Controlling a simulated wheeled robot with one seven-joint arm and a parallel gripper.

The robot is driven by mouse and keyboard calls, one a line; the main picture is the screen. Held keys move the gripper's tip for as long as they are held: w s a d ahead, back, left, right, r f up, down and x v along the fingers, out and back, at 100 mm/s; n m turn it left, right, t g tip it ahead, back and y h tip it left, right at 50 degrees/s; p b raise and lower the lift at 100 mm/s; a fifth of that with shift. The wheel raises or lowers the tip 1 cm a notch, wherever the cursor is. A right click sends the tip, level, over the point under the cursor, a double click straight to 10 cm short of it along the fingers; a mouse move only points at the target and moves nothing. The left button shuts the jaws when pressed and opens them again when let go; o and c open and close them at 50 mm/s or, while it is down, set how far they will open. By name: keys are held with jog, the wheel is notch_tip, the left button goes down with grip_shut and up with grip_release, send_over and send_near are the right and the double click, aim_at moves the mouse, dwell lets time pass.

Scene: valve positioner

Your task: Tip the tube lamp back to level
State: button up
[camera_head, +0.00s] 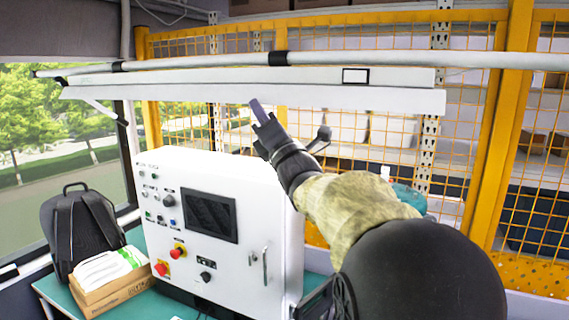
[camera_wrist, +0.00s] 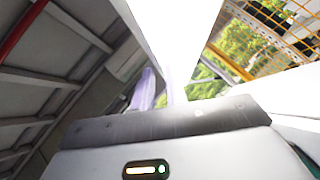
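The tube lamp (camera_head: 200,96) is a long white bar with a broad pale face, hanging along the top of the head view under a pale round rail. Its face runs slightly down to the right, while the rail rises slightly to the right. My gripper (camera_head: 257,108) is raised to the lamp's lower edge near its middle; a lavender finger overlaps that edge, and contact is unclear. In the wrist view a large white surface, likely the lamp (camera_wrist: 178,30), fills the top middle. A lavender finger (camera_wrist: 146,90) stands beside it; the finger gap is not clear.
A white control cabinet (camera_head: 265,215) with screen, knobs and red buttons stands below the lamp. A black backpack (camera_head: 80,232) and a cardboard box (camera_head: 110,288) are at its left on a green bench. Yellow mesh fencing (camera_head: 480,130) stands behind the lamp.

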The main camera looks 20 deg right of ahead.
jog(key=b+v, duration=0.5)
jog(key=v, duration=0.7)
jog(key=shift+s, duration=0.1)
jog(key=w+a+f+m+g+h, duration=0.1)
jog(key=w+f+m+g+h, duration=0.3)
jog(key=f+m, duration=0.75)
jog(key=a+f+m+g+h, duration=0.15)
jog(key=f+m+g, duration=0.55)
jog(key=f, duration=1)
jog(key=s+a+f+m+g, duration=0.2)
jog(key=s+f+m+g, duration=0.3)
jog(key=s+f, duration=0.3)
jog(key=s+a+f+m+g, duration=0.3)
jog(key=s+f+m+g, duration=0.2)
jog(key=s+f, duration=0.4)
jog(key=shift+s+a+f+g+p, duration=0.3)
jog(key=shift+f+g, duration=0.1)
jog(key=shift+f, duration=0.6)
